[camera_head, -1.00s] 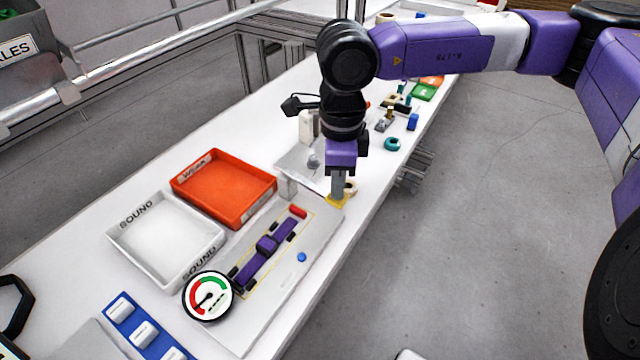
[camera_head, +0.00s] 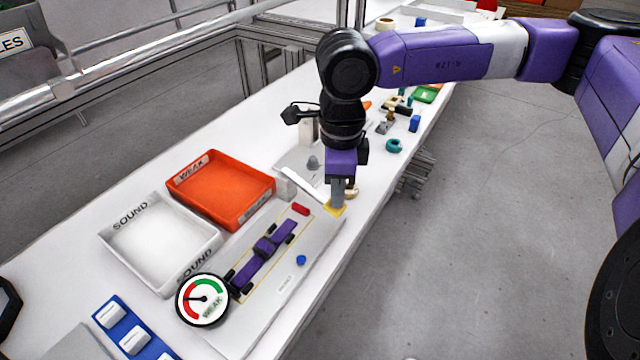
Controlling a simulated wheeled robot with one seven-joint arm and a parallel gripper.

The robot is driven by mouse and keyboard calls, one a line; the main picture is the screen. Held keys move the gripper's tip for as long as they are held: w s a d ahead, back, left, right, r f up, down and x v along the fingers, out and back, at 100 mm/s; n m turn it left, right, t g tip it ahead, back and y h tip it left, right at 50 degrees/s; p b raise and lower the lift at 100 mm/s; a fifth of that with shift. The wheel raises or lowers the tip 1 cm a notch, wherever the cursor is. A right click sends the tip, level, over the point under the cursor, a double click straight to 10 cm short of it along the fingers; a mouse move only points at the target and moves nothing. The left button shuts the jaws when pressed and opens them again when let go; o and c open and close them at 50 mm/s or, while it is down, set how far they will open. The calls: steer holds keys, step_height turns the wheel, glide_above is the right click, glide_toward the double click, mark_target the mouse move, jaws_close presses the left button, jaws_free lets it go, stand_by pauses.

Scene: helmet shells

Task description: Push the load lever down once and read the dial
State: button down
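My gripper (camera_head: 338,207) points straight down, its fingers together as one narrow grey block. Its tips are at a yellow pad (camera_head: 334,212) at the far end of the grey test plate (camera_head: 281,287); I cannot tell contact, or whether this pad is the load lever's end. The round dial (camera_head: 203,300) stands at the near left of the plate. Its needle points left into the red band, and its face reads WEAK. A purple strap piece (camera_head: 264,246) lies along the plate inside a yellow outline, with a red block (camera_head: 301,209) near its far end.
An orange tray marked WEAK (camera_head: 222,189) and a white tray marked SOUND (camera_head: 160,243) stand left of the plate. A blue button (camera_head: 301,260) is on the plate. A blue strip with white blocks (camera_head: 134,340) lies at the near left. Small parts lie farther along the table.

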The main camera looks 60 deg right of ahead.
stand_by(0.6)
step_height(320, 180, up, 10)
steer(key=p, duration=0.4)
stand_by(1.5)
stand_by(0.5)
